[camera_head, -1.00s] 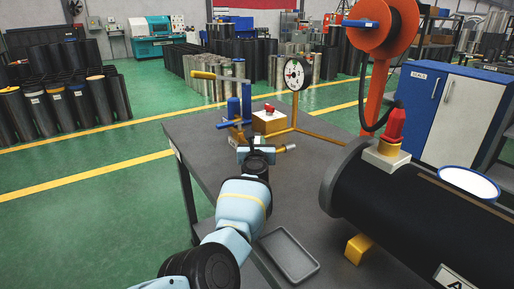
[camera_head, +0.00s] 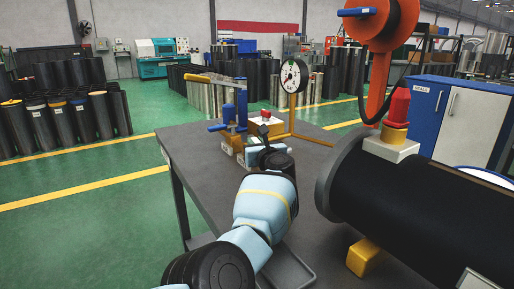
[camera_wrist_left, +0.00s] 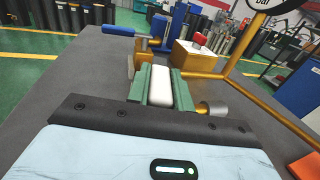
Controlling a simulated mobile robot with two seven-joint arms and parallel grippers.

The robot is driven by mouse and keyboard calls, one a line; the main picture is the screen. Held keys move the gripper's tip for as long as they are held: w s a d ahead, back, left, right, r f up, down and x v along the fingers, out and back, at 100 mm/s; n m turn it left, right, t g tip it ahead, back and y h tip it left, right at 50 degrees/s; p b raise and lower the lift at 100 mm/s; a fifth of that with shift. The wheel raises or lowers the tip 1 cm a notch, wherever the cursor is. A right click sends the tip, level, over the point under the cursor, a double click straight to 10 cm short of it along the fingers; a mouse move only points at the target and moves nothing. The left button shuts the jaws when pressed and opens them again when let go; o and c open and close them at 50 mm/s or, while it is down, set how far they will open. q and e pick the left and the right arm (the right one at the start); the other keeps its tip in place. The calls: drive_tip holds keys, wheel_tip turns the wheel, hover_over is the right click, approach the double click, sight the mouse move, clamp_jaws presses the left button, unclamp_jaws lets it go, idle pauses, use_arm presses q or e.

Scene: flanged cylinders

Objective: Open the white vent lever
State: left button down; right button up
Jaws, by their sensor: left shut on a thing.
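The white vent lever (camera_wrist_left: 160,88) shows in the left wrist view as a rounded white bar between two green fingers. My left gripper (camera_wrist_left: 158,86) is shut on it, one finger along each side. In the head view my left gripper (camera_head: 252,150) is at the brass pipework on the table, largely hidden behind my own wrist, and the lever cannot be made out there. A grey cylindrical end (camera_wrist_left: 213,108) on a brass pipe sits just right of the fingers. My right gripper is in neither view.
Beyond the gripper stand a blue-handled valve (camera_head: 229,116), a box with a red knob (camera_head: 265,116) and a dial gauge (camera_head: 293,76). A big black flanged cylinder (camera_head: 415,205) fills the right. The table (camera_head: 200,165) is bare left of my arm.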

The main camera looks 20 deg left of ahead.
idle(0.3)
use_arm(q)
drive_tip(key=c, duration=1.6)
unclamp_jaws()
drive_tip(key=o, duration=0.4)
drive_tip(key=shift+c, duration=0.2)
drive_tip(key=shift+r, duration=0.1)
